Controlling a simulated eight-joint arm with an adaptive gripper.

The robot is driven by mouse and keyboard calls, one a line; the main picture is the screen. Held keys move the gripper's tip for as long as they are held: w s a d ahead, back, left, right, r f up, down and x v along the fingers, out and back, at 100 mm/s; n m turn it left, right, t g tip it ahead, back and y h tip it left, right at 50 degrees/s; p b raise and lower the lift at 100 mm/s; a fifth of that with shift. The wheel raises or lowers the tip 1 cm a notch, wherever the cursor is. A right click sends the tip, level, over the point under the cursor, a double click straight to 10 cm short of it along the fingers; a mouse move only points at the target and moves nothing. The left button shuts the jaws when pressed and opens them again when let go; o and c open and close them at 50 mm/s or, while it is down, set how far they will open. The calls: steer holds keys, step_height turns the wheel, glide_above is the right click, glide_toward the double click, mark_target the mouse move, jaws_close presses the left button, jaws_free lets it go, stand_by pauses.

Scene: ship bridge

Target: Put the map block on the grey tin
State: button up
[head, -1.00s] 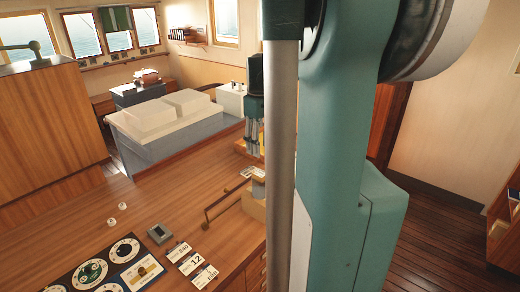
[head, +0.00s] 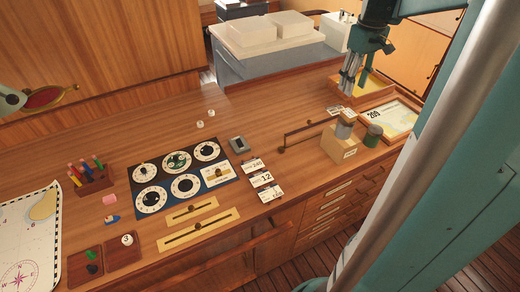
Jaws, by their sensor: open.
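My gripper (head: 348,86) points down over the back right of the wooden counter, its fingers open and apart, with nothing visible between them. Near it stands a pale wooden block (head: 342,145) with a small label; I cannot tell whether this is the map block. A small greyish cylinder with a tan top (head: 345,123) stands on or just behind it. A short dark green-topped tin (head: 373,135) is to its right. A small grey square box with a dark top (head: 238,144) lies right of the dial panel. Which of these is the grey tin is unclear.
A yellow-edged tray (head: 376,86) lies beside my gripper, a framed chart (head: 392,118) in front of it. A dark rail (head: 312,128) stands left of the block. Dial panel (head: 180,175), number cards (head: 264,180) and a paper map (head: 30,240) lie leftward.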

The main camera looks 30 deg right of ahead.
steer(key=a+r+t, duration=0.1)
steer(key=a+r, duration=0.1)
steer(key=a, duration=1.2)
steer(key=s+a+f+t, duration=0.2)
steer(key=s+a, duration=0.1)
steer(key=a, duration=0.7)
steer(key=s+a+f+t, duration=0.2)
steer(key=s+a, duration=0.2)
steer(key=a, duration=0.7)
steer(key=s+a+f+t, duration=0.2)
steer(key=s+a, duration=0.2)
steer(key=a, duration=0.6)
steer(key=shift+a+f, duration=0.25)
steer(key=shift+a, duration=0.1)
